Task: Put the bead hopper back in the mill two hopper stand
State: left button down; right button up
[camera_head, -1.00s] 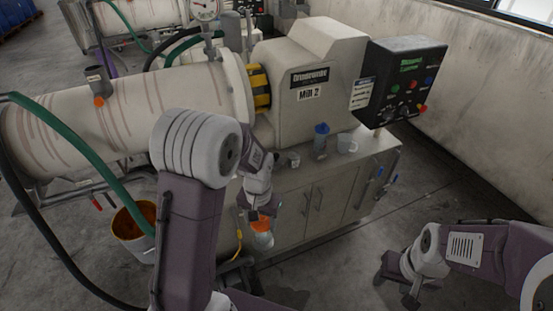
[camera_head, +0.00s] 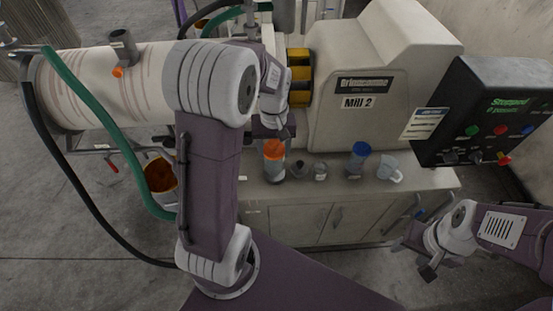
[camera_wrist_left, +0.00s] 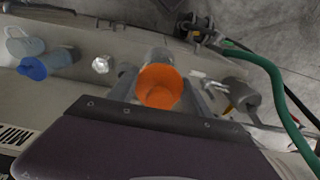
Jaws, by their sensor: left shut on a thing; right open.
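The bead hopper, a clear body with an orange top (camera_head: 274,150), is at the left end of the mill two counter top, upright or nearly so. My left gripper (camera_head: 273,133) is shut on it from the mill side. In the left wrist view the orange hopper (camera_wrist_left: 159,87) sits between the two fingers. I cannot tell whether its base touches the counter. I cannot make out the hopper stand for sure. My right gripper (camera_head: 415,260) is open and empty, low in front of the cabinet at the right.
Beside the hopper stand a small dark-mouthed cup (camera_head: 297,169) and a small clear jar (camera_head: 320,171). Further right are a blue-lidded bottle (camera_head: 358,160) and a pale jug (camera_head: 389,169). The mill two housing (camera_head: 375,85) rises behind. A bucket (camera_head: 160,176) and green hose (camera_head: 108,130) are left.

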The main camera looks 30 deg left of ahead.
pick_arm(q)
jog(key=w+a+f+p, duration=0.2)
jog(key=w+a+f, duration=0.2)
jog(key=w+f, duration=0.5)
notch_tip(320, 180, down, 2)
jog(key=shift+a+p, duration=0.15)
jog(key=shift+p, duration=0.25)
jog(key=shift+c, duration=2.3)
grip_release()
pick_arm(e)
jog(key=r, duration=0.3)
jog(key=shift+w+a+r, duration=0.15)
jog(key=shift+w, duration=0.15)
pick_arm(q)
jog(key=shift+r, duration=0.1)
